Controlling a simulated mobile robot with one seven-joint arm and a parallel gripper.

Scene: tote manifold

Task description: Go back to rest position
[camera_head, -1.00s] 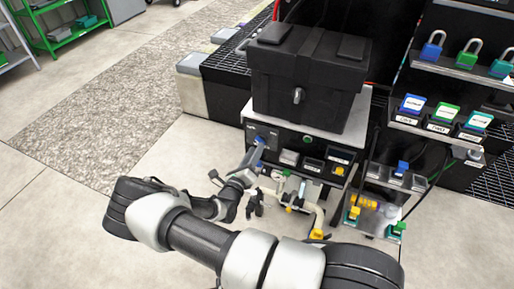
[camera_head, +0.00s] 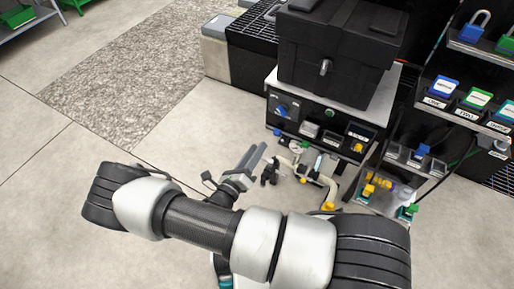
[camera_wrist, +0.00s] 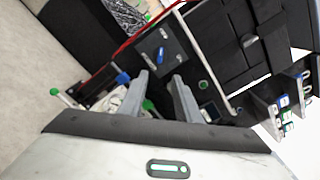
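My gripper (camera_head: 252,162) is held out in front of the black control panel (camera_head: 345,128), apart from it. In the wrist view its two grey fingers (camera_wrist: 160,84) stand apart with nothing between them. The panel carries a blue knob (camera_head: 281,110), which also shows in the wrist view (camera_wrist: 161,54) beyond the fingertips. My arm spans the lower part of the head view, folded, with the gripper pointing up and to the right.
A large black tote (camera_head: 338,50) stands on top of the panel unit. White pipes with a yellow fitting (camera_head: 328,206) sit below the panel. Padlocks and labelled boxes (camera_head: 476,98) are on racks at right. The concrete floor at left (camera_head: 60,140) is clear.

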